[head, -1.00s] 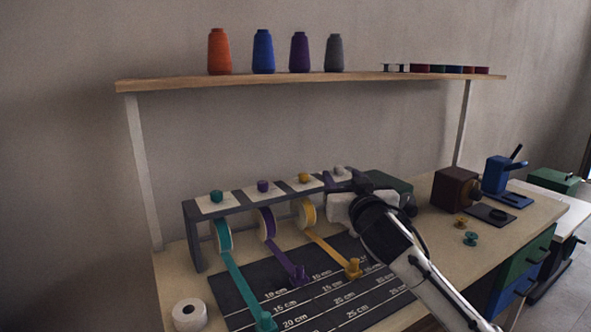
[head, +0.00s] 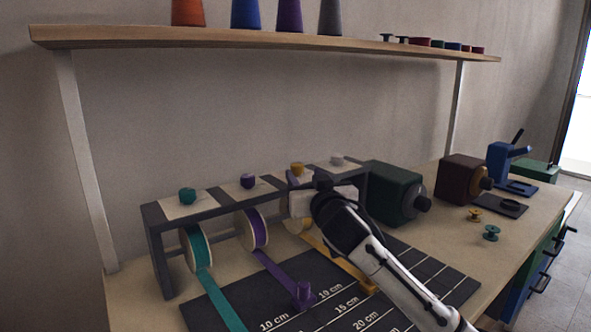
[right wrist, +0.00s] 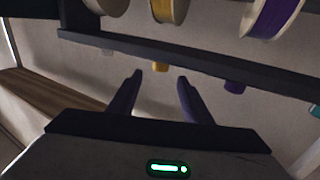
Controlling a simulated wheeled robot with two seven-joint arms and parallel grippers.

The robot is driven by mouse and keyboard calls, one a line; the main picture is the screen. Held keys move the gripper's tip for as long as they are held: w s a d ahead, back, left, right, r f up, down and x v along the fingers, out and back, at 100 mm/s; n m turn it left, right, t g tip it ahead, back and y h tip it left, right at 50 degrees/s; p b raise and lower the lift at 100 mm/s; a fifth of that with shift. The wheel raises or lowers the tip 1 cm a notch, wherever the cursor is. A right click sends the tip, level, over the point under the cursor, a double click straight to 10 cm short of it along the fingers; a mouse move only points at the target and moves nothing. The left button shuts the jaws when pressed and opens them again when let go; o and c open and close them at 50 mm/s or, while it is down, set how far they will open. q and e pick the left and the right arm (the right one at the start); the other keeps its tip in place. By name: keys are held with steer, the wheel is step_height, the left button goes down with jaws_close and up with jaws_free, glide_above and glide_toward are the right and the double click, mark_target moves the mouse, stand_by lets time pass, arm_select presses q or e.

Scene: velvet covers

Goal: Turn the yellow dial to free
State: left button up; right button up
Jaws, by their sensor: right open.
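The yellow dial (head: 297,168) sits on top of the dark rack (head: 152,212), between the purple dial (head: 248,181) and the white dial (head: 337,160). My right gripper (head: 297,181) is at the yellow dial's station in the head view, partly covering its label and the yellow ribbon spool below. In the right wrist view, which looks upside down, my right gripper's two fingers (right wrist: 160,78) are apart with nothing between them. The dial's label cannot be read. My left gripper is out of view.
A teal dial (head: 187,195) stands at the rack's left end. Ribbons run forward over a dark measuring mat (head: 315,272). A dark green box (head: 392,190) stands right of the rack. A wooden shelf (head: 270,38) holding spools spans above.

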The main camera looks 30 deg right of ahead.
mark_target(298, 168)
steer(key=x, duration=0.7)
steer(key=shift+w, duration=0.3)
steer(key=shift+w+d, duration=0.1)
steer(key=shift+w, duration=0.3)
